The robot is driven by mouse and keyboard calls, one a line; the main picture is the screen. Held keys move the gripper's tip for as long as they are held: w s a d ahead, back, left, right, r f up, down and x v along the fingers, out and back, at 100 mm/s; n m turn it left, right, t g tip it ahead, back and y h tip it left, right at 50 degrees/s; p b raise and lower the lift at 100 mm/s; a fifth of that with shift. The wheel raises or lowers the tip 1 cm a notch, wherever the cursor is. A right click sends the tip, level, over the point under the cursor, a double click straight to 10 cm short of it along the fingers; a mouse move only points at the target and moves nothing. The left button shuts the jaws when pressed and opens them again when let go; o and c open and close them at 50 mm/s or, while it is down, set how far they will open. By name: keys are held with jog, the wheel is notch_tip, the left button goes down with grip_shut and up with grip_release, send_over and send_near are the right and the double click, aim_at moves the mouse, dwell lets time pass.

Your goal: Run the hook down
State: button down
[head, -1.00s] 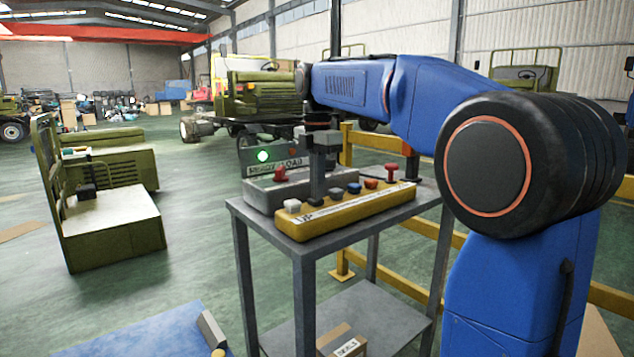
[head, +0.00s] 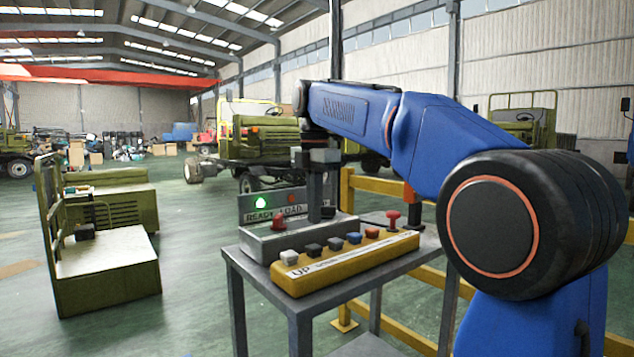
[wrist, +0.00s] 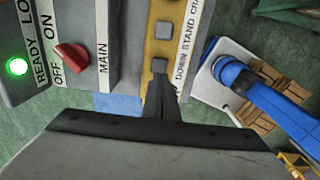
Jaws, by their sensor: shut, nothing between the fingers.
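A yellow control box (head: 345,264) with a row of buttons lies on the grey stand. It bears a white button (head: 289,257), dark buttons (head: 313,250), a blue button (head: 354,238), an orange button (head: 372,232) and a red mushroom button (head: 393,219). The letters UP show at its left end. In the wrist view, DOWN can be read beside its grey buttons (wrist: 160,65). My gripper (wrist: 161,88) is shut and empty, its tips over the yellow box near a grey button. I cannot make out a hook.
A grey box (head: 298,238) with a red OFF/ON switch (wrist: 71,56) stands behind the yellow one. A READY/LOAD sign (head: 275,213) shows a lit green lamp (wrist: 17,66). Yellow railings (head: 415,283) stand behind the stand.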

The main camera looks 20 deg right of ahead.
notch_tip(320, 180, up, 7)
jog(key=shift+d, duration=0.15)
dwell(0.9)
jog(key=s+d+f+m+t, duration=0.1)
jog(key=s+f+m+t, duration=0.1)
jog(key=s+f+m, duration=0.8)
jog(key=s+d+f+m+t, duration=0.2)
jog(key=s+f+m, duration=0.9)
jog(key=s+f, duration=0.9)
notch_tip(320, 180, down, 8)
jog(key=shift+s+d+r+m+t, duration=0.1)
jog(key=shift+s+d+m+t, duration=0.15)
jog(key=shift+m+t, duration=0.05)
jog(key=shift+r, duration=0.1)
dwell(0.9)
